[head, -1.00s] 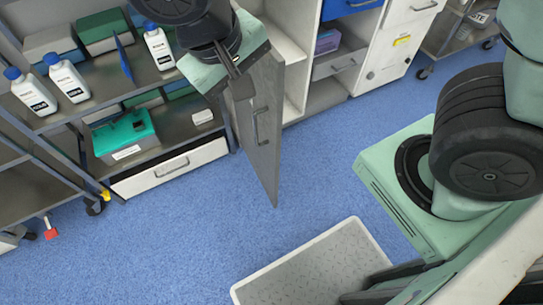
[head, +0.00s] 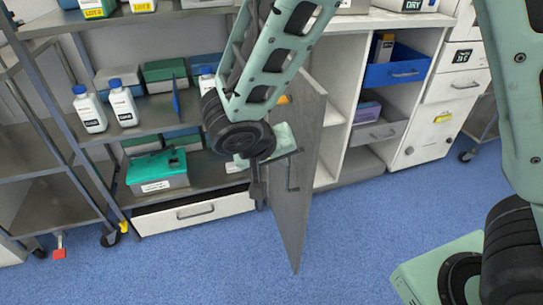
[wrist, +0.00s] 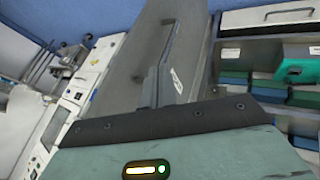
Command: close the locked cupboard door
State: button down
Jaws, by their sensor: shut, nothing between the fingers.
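The cupboard door (head: 305,165) is a tall grey panel standing open, swung out from the front of the white cupboard (head: 336,130). Its bar handle (head: 291,178) is on the left face in the head view. My gripper (head: 257,192) is shut and empty, pointing down, to the left of that face and near the handle. In the wrist view the door (wrist: 140,65) fills the middle, and my gripper's closed fingers (wrist: 160,84) lie in front of it near the handle's lower end. I cannot tell whether they touch the door.
A metal shelf rack (head: 95,180) with white bottles (head: 122,105) and a teal box (head: 157,172) stands left of the door. The blue floor (head: 190,265) in front is clear.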

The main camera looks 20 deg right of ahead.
aim_at(305, 164)
jog(key=shift+w+d+f, duration=0.1)
jog(key=shift+d+f, duration=0.15)
jog(key=shift+d, duration=0.9)
jog(key=shift+d+f, duration=0.25)
jog(key=shift+d, duration=0.9)
